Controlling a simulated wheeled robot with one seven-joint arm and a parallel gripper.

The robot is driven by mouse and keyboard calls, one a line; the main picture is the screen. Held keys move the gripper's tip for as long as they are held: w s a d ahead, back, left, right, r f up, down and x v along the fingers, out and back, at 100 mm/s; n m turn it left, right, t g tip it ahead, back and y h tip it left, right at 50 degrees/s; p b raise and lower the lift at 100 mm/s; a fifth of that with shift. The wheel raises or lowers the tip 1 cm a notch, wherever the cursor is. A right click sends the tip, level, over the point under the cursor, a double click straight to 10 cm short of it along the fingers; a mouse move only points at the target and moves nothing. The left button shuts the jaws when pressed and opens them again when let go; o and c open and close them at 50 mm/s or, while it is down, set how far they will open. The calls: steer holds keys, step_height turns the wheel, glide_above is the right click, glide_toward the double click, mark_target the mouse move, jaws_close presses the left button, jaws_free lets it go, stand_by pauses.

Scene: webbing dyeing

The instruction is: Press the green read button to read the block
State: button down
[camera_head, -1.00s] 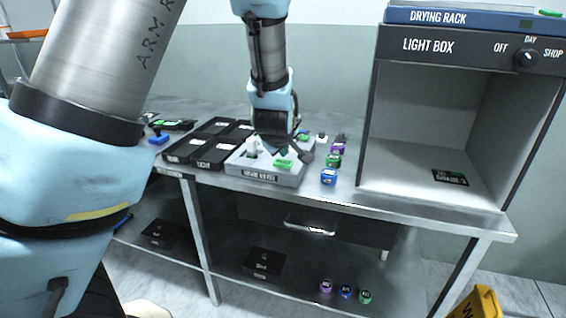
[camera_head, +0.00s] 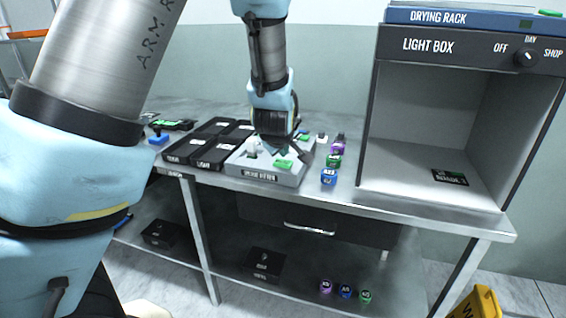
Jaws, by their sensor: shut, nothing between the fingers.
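The grey reading device (camera_head: 235,167) sits on the metal table with a label on its front edge. Its green button (camera_head: 284,164) shows on the top face, right of the middle. A small white piece (camera_head: 251,152) stands at the left on the device. My gripper (camera_head: 277,151) points down over the device, just behind the green button, shut and empty. The fingertips are small and partly hidden, and I cannot tell whether they touch anything.
Black trays (camera_head: 205,145) stand left of the device. Blue (camera_head: 328,177), green (camera_head: 334,160) and purple (camera_head: 339,146) containers stand close at its right. The light box (camera_head: 377,130) fills the table's right end, with a dark card (camera_head: 450,177) inside.

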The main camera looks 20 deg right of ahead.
mark_target(284, 164)
steer(key=shift+f, duration=0.1)
steer(key=shift+f+b, duration=0.35)
steer(key=shift+b, duration=0.05)
steer(key=shift+f+b, duration=0.4)
steer(key=shift+f, duration=0.05)
stand_by(0.6)
steer(key=shift+r, duration=0.1)
steer(key=shift+r+p, duration=0.75)
steer(key=shift+r, duration=0.05)
step_height(284, 164, up, 5)
steer(key=p, duration=0.4)
steer(key=shift+r, duration=0.1)
stand_by(0.5)
